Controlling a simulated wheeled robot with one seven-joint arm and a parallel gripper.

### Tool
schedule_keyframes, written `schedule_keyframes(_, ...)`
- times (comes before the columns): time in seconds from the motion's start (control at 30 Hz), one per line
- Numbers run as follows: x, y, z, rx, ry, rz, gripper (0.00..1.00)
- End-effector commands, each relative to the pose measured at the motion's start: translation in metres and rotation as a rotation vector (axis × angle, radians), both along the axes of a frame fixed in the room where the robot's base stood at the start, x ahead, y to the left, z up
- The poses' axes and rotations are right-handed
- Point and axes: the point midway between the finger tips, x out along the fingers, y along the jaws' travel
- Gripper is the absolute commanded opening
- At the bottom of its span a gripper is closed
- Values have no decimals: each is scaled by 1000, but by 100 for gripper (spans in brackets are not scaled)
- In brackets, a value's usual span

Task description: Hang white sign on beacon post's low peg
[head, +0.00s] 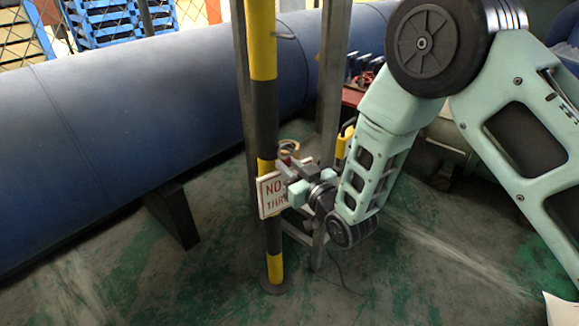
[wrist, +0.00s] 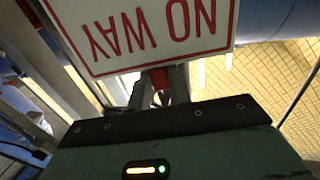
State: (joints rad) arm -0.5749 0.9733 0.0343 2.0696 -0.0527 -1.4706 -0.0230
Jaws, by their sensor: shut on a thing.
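The white sign (head: 270,203) has a red border and red lettering, with "NO" readable in the head view. It shows upside down in the wrist view (wrist: 120,58), where "NO WAY" is readable. My gripper (head: 296,180) is shut on the sign at its right side. The sign is held up in front of the yellow-and-black beacon post (head: 264,100), covering part of its lower half. I cannot tell whether it touches the post. A thin peg (head: 285,36) sticks out high on the post. No low peg can be made out; the sign and gripper cover that area.
A large blue pipe or tank (head: 110,130) lies behind the post, on a dark support (head: 172,215). Grey metal uprights (head: 331,80) stand just behind the post. A blue pallet stack (head: 100,20) is behind a fence. Green-stained floor at front left is clear.

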Motion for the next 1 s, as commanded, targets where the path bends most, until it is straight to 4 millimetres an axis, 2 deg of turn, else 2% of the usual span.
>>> schedule_keyframes(0.1,0,0,0,1,-1,0,0)
schedule_keyframes(0.13,0,0,0,1,-1,0,28)
schedule_keyframes(0.2,0,0,0,1,-1,0,45)
schedule_keyframes(0.47,0,0,0,-1,1,0,45)
schedule_keyframes(0.63,-9,-7,0,-2,2,0,45)
schedule_keyframes(0.77,-28,-21,0,-4,5,-1,45)
schedule_keyframes(1.0,-73,-56,1,-2,5,-1,45)
